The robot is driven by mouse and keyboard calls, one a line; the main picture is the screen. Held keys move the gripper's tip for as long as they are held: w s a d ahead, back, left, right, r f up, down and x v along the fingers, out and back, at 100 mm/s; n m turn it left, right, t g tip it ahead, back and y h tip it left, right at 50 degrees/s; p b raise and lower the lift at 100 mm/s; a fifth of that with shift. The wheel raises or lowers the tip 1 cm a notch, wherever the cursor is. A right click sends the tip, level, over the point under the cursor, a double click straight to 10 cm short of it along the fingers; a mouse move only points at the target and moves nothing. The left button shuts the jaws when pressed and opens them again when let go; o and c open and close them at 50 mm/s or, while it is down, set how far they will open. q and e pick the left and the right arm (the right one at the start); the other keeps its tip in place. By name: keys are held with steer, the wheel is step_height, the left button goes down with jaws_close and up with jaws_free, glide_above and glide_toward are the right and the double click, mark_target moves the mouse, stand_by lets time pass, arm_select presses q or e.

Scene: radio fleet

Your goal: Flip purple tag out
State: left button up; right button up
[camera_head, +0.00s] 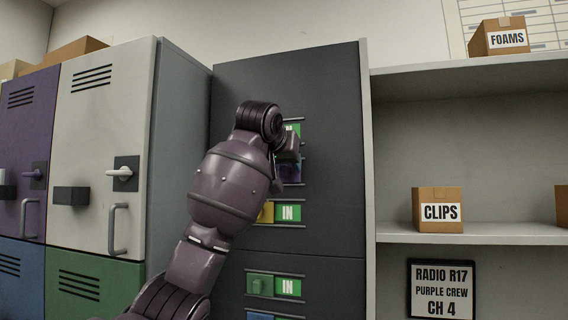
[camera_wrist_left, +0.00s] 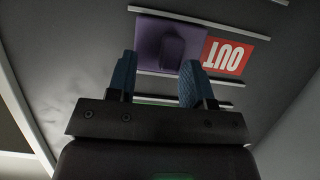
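The purple tag (camera_wrist_left: 165,42) with its raised knob sits in its slot on the dark grey board. A red label reading OUT (camera_wrist_left: 228,56), upside down in the left wrist view, shows beside it. In the head view the purple tag (camera_head: 291,171) is at the right of its row, and my arm covers the left part. My left gripper (camera_wrist_left: 157,66) is open. Its blue fingertips are apart and empty, just short of the tag, with the knob beyond the gap between them. My right gripper is not in view.
A yellow tag (camera_head: 266,212) and a green tag (camera_head: 260,285) sit in rows below, each beside a green IN label. Lockers (camera_head: 100,150) stand at left. A sign (camera_head: 441,289) reads PURPLE CREW.

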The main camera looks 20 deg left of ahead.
arm_select(q)
steer(key=shift+a+f, duration=0.1)
steer(key=shift+a, duration=0.1)
steer(key=b+v, duration=0.2)
steer(key=v, duration=0.8)
steer(key=shift+s+r, duration=0.25)
steer(key=shift+s, duration=0.1)
steer(key=shift+d, duration=0.1)
